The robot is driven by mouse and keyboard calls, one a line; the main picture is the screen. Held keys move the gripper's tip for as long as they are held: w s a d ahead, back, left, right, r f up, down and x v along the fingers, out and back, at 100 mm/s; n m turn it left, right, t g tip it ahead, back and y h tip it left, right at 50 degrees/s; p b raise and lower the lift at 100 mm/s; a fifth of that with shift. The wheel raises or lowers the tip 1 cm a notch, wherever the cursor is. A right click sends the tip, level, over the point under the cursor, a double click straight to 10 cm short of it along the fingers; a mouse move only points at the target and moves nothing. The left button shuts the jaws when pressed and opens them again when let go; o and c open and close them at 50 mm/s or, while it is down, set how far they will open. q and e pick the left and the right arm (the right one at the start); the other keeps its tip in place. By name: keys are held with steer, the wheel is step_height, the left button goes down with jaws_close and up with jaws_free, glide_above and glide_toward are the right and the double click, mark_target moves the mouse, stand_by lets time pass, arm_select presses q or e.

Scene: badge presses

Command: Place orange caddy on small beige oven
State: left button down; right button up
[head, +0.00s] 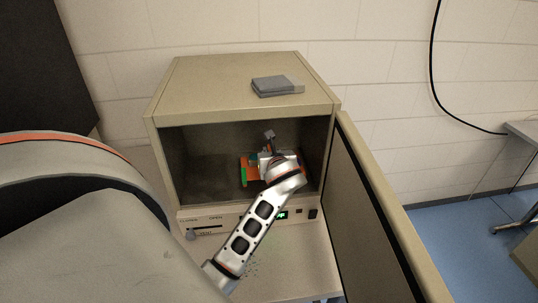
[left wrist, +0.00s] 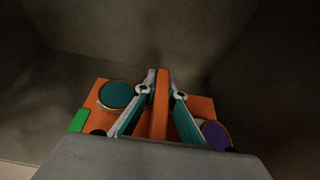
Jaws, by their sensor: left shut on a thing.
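The small beige oven (head: 235,82) stands with its door (head: 375,215) swung open to the right. The orange caddy (head: 247,172) is inside the oven's chamber, partly hidden by my left gripper (head: 268,152) and wrist. In the left wrist view the caddy (left wrist: 202,106) has an upright orange handle in its middle, with a teal round badge (left wrist: 116,95) on one side and a purple one (left wrist: 215,135) on the other. A green patch (left wrist: 78,121) shows at its left edge. My left gripper (left wrist: 162,88) is shut on the handle. Whether the caddy touches the chamber floor is unclear.
A grey flat object (head: 277,86) lies on the oven's top. The oven's front panel (head: 250,218) has a slider, a green display and switches. A table (head: 525,130) stands at the far right over blue floor.

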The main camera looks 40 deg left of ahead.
arm_select(q)
steer(key=shift+w+a, duration=0.95)
steer(key=shift+a, duration=0.15)
steer(key=shift+f, duration=1.75)
steer(key=shift+f, duration=0.1)
steer(key=c, duration=2.1)
jaws_free()
steer(key=shift+c, duration=0.2)
steer(key=v, duration=1.2)
